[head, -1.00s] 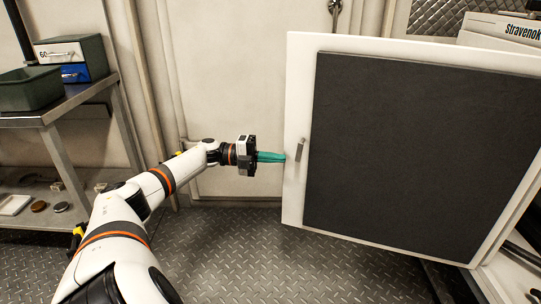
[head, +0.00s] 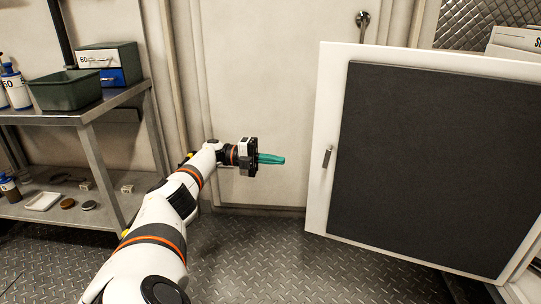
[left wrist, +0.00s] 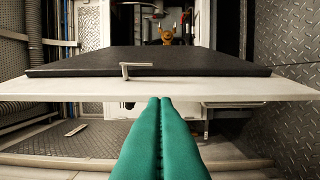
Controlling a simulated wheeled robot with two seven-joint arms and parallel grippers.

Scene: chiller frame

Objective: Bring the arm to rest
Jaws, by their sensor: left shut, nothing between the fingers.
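My left gripper (head: 272,158) is shut and empty, its green fingers pressed together and pointing right in the head view. Its fingers (left wrist: 160,135) also show in the left wrist view, side by side. The fingertips are a short way left of the open white door (head: 318,190), apart from it in the head view. The door has a dark inner panel (head: 430,165) and a small grey handle (head: 327,157) near its left edge. The handle also shows in the left wrist view (left wrist: 150,66), beyond the fingertips. My right gripper is not in view.
A metal shelf unit (head: 100,112) stands at the left, with a green bin (head: 65,92), drawer boxes (head: 108,62) and bottles on top. Small items lie on its lower shelf. The diamond-plate floor (head: 270,260) between the shelf and the door is clear.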

